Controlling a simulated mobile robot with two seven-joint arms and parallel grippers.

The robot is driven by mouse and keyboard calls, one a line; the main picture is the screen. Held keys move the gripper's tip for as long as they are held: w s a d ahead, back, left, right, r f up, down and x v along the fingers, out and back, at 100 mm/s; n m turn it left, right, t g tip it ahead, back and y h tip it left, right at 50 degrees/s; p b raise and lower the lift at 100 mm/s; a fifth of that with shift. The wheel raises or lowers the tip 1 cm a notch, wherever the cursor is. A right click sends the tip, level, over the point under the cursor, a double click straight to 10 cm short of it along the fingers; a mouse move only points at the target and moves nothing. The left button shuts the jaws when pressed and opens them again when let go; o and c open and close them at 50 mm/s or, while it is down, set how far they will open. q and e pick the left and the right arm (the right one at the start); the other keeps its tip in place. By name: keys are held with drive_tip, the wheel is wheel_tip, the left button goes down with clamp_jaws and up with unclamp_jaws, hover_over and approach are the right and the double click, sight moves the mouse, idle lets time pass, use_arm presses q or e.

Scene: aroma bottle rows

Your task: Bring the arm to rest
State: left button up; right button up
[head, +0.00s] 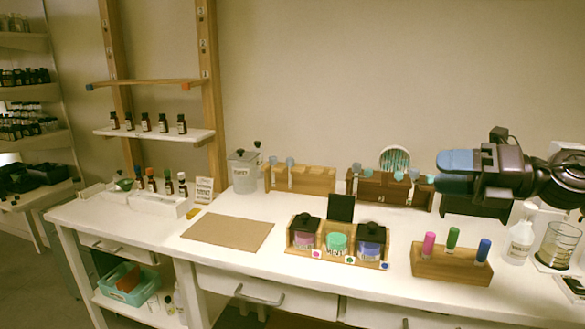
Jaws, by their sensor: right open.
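My right arm comes in from the right edge, above the right part of the white table. Its gripper (445,172) has blue finger pads and points left. It is open, with nothing seen between the fingers. It hangs in front of the back wall, near the right end of the dark wooden rack (392,189). A black shape below it is partly hidden by the arm. My left gripper is not in view.
The table (300,205) carries a three-jar wooden holder (337,242), a block with coloured vials (452,265), a spray bottle (520,240) and a beaker (558,246). A brown mat (228,232) lies left of centre. Shelves with small bottles stand at left.

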drive_tip(key=s+d+f+m+t+h+p, duration=0.15)
drive_tip(key=f+m+t+h, duration=0.35)
drive_tip(key=f+m, duration=0.85)
drive_tip(key=s+d+f+m+t+h, duration=0.2)
drive_tip(key=d+f+m+t+h, duration=0.3)
drive_tip(key=f+m, duration=0.85)
drive_tip(key=s+a+f+m+g+h, duration=0.1)
drive_tip(key=s+f+m+g, duration=0.1)
drive_tip(key=s+f, duration=0.5)
drive_tip(key=s+a+f+m+g+h, duration=0.2)
drive_tip(key=s+f+m, duration=0.2)
drive_tip(key=s, duration=0.5)
drive_tip(key=s+a+f+m+g+h+p, duration=0.1)
drive_tip(key=s+a+f+m+g+h, duration=0.1)
drive_tip(key=s+f, duration=0.7)
drive_tip(key=shift+a+f+m+g, duration=0.15)
drive_tip(key=shift+f+m+g, duration=0.2)
drive_tip(key=shift+m, duration=0.55)
